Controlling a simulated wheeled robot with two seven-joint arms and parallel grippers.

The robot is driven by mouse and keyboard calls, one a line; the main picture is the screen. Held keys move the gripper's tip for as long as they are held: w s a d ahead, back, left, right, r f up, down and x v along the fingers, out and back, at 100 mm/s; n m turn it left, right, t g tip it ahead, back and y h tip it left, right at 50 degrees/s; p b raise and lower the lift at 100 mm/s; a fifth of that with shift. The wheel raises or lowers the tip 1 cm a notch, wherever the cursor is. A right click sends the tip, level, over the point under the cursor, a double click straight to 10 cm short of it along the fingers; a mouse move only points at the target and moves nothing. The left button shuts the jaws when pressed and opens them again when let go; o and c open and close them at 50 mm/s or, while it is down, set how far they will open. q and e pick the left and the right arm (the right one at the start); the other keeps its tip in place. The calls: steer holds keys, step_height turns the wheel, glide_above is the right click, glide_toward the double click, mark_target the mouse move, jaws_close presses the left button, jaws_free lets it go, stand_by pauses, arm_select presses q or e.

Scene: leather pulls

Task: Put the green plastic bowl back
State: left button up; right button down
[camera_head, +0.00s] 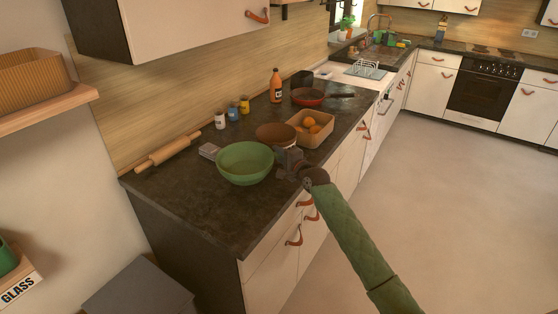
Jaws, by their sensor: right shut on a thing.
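The green plastic bowl (244,165) is upright on or just above the dark worktop (200,218), near its left end. I cannot tell whether its base touches the worktop. My right gripper (279,158) is at the bowl's right rim, shut on it. My right arm comes in from the lower right in a green quilted sleeve. My left gripper is not in view.
A brown bowl (277,132) stands just behind my right gripper. A box of oranges (311,128), a red pan (308,97), an orange bottle (276,86), small jars (232,111) and a rolling pin (167,151) are also on the worktop. The worktop's front-left part is clear.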

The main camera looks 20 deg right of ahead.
steer(key=shift+f+p, duration=0.4)
steer(key=shift+f, duration=1.3)
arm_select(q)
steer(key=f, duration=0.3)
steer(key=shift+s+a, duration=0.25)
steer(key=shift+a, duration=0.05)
arm_select(e)
steer(key=shift+f, duration=0.1)
steer(key=c, duration=1.4)
jaws_free()
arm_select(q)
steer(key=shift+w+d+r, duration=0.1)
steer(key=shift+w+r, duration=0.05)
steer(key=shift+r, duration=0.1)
arm_select(e)
steer(key=shift+o, duration=0.2)
steer(key=shift+s+d+b, duration=0.25)
steer(key=shift+s+b, duration=0.05)
steer(key=shift+s, duration=0.4)
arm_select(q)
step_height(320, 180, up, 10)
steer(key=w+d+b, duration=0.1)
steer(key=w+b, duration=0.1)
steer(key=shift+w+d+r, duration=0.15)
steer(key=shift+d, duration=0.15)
arm_select(e)
steer(key=v, duration=1)
steer(key=shift+s+d, duration=0.15)
steer(key=shift+s, duration=0.1)
